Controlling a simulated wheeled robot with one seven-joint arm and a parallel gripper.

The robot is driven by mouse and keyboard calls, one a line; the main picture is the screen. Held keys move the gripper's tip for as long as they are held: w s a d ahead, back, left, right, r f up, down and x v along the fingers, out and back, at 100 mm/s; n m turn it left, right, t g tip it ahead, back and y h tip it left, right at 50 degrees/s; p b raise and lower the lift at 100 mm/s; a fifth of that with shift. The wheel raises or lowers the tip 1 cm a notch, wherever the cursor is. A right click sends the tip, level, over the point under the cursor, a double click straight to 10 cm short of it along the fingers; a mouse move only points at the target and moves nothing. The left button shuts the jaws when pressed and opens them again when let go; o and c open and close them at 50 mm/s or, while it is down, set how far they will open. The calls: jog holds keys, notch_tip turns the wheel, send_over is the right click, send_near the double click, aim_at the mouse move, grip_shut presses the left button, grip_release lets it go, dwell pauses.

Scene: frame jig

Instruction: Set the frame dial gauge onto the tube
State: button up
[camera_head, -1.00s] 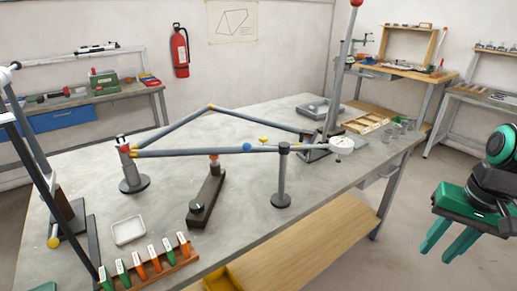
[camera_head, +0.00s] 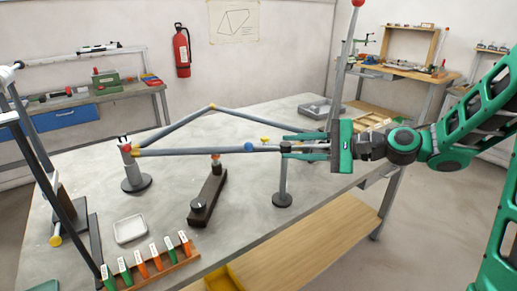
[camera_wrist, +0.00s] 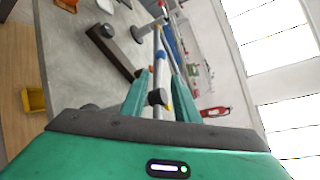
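The grey tube (camera_head: 205,151) runs across the bench with a blue band (camera_head: 248,147) and a yellow piece (camera_head: 265,140) near its right part. A black-topped post (camera_head: 283,185) stands under its right part. My gripper (camera_head: 288,147) points left at this part, its green fingers apart. In the wrist view, my gripper (camera_wrist: 160,78) has one finger on each side of the tube (camera_wrist: 157,45), with no clear grip. The dial gauge, a white round dial at the tube's right end in the earlier head view, is now hidden by my gripper.
A tall post with a red top (camera_head: 357,3) rises behind my gripper. A dark block (camera_head: 207,193), a white tray (camera_head: 130,229) and a rack of labelled clips (camera_head: 150,262) occupy the front left. Bare bench (camera_head: 245,195) lies between the block and the post.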

aim_at(263, 147)
jog(key=x, duration=1)
jog(key=shift+a, duration=0.15)
